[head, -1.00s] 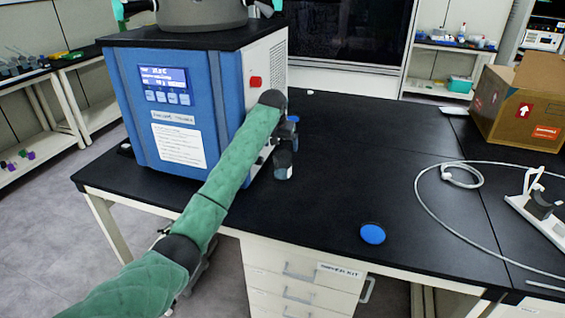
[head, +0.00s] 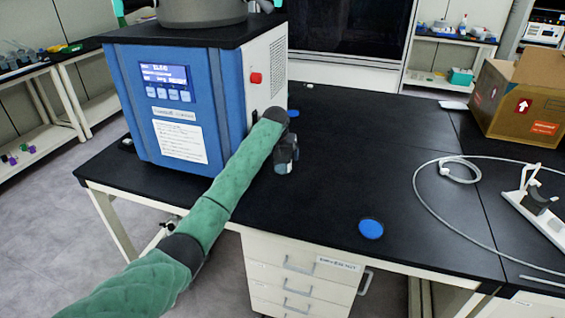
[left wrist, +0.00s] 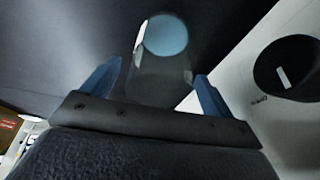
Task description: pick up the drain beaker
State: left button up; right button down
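The drain beaker (left wrist: 160,78) shows in the left wrist view as a see-through grey vessel between my two blue fingers. A pale blue round patch sits at its far end; I cannot tell whether it belongs to the beaker. My left gripper (left wrist: 156,88) is open around the beaker, with narrow gaps seeming to show on both sides. In the head view my left gripper (head: 285,157) is low over the table beside the blue machine's right side, and the beaker is mostly hidden there. My right gripper is not in view.
The blue freeze dryer (head: 180,110) stands close to the left of my gripper. A blue disc (head: 371,229) lies near the front edge, and another blue item (head: 293,113) lies behind my gripper. A white hose (head: 420,210), stand (head: 535,200) and cardboard box (head: 520,105) are right. The table's middle is clear.

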pick_arm(q)
jog(key=c, duration=1.1)
jog(key=shift+r, duration=0.1)
